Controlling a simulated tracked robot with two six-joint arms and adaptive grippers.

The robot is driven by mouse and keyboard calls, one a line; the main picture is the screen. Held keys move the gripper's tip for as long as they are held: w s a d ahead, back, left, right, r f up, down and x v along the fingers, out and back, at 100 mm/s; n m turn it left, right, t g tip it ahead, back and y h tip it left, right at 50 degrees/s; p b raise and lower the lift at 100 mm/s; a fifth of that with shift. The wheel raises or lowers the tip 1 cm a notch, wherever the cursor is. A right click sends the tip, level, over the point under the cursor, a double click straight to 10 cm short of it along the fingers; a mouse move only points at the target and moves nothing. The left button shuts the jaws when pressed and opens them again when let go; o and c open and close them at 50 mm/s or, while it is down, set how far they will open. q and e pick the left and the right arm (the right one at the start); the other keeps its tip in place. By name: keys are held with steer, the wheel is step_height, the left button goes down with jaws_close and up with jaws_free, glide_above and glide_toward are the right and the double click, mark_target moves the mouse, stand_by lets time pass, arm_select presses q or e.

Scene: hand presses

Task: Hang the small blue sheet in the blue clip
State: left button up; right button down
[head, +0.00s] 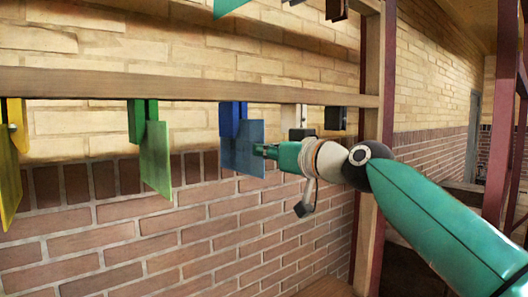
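The blue clip (228,118) hangs under the long wooden rail. The small blue sheet (242,150) hangs upright at the clip, its upper part overlapping the clip's lower part. Whether the clip's jaws pinch it cannot be told from this view. My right gripper (262,151) comes from the right and is shut on the sheet's right edge. The fingertips are small and partly hidden at the sheet. My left gripper is not in view.
A green clip (136,120) with a green sheet (155,158) and a yellow sheet (8,180) hang farther left on the rail (180,85). A dark clip (335,118) hangs to the right, near the wooden post (372,150). A brick wall stands behind.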

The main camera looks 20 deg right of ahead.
steer(key=c, duration=1.9)
jaws_free()
steer(key=o, duration=0.7)
steer(key=shift+c, duration=0.2)
steer(key=shift+o, duration=0.2)
steer(key=shift+o, duration=1)
steer(key=b+v, duration=0.3)
steer(key=v, duration=0.4)
